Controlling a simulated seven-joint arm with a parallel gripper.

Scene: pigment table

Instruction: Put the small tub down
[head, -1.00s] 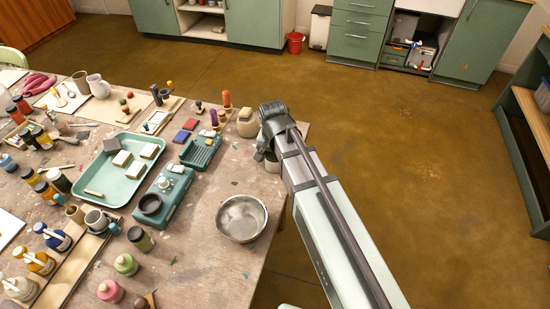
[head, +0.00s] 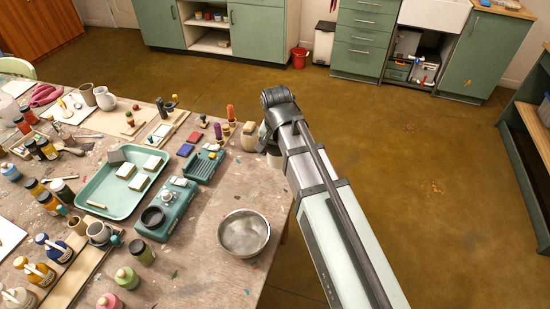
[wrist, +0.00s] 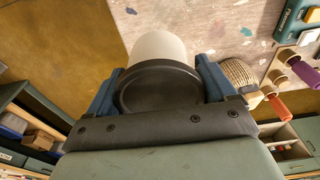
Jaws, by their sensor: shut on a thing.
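The small tub (wrist: 158,48) has a pale, whitish body and a dark round lid that faces the wrist camera. My gripper (wrist: 160,85) is shut on it, with one blue finger on each side. A pale part of the tub (head: 275,160) shows below the gripper; the arm hides the rest. I cannot tell whether the tub's bottom touches the table.
The tan object (head: 249,138) stands close left of the gripper and also shows in the wrist view (wrist: 238,73). A metal bowl (head: 244,233) lies nearer. Pegs, a teal device (head: 165,210) and a tray (head: 98,202) crowd leftward. Bare table surrounds the bowl; right is floor.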

